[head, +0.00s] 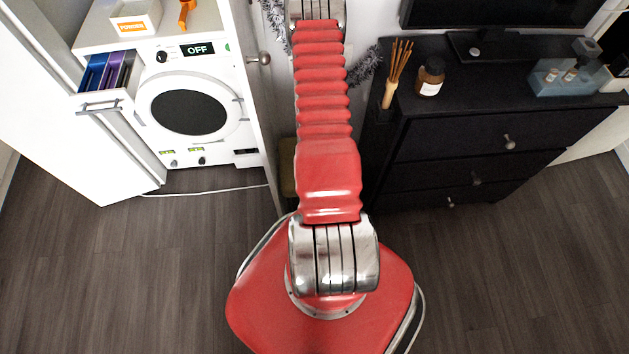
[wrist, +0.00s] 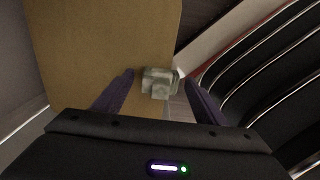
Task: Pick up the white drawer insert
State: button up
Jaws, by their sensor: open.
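My gripper (wrist: 160,80) shows in the wrist view with its two dark purple fingers spread apart. A small pale grey-green blocky object (wrist: 158,82) shows between the fingertips; I cannot tell its distance, whether it is touched, or whether it is the white drawer insert. In the head view my arm reaches up past the top edge, so the gripper is out of that picture. No white drawer insert can be picked out for certain. A narrow drawer (head: 99,105) at the upper left stands open, with blue and purple things in it.
A washer (head: 203,140) showing OFF stands in the wardrobe, under a white POWDER box (head: 133,17). A wardrobe door (head: 252,90) stands open beside my arm. A black dresser (head: 480,140) is on the right. A tan panel (wrist: 95,40) fills the wrist view's upper left. Foreground floor is clear.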

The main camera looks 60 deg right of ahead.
jog(key=shift+f, duration=0.1)
dwell(0.5)
jog(key=c, duration=1.2)
jog(key=shift+r, duration=5)
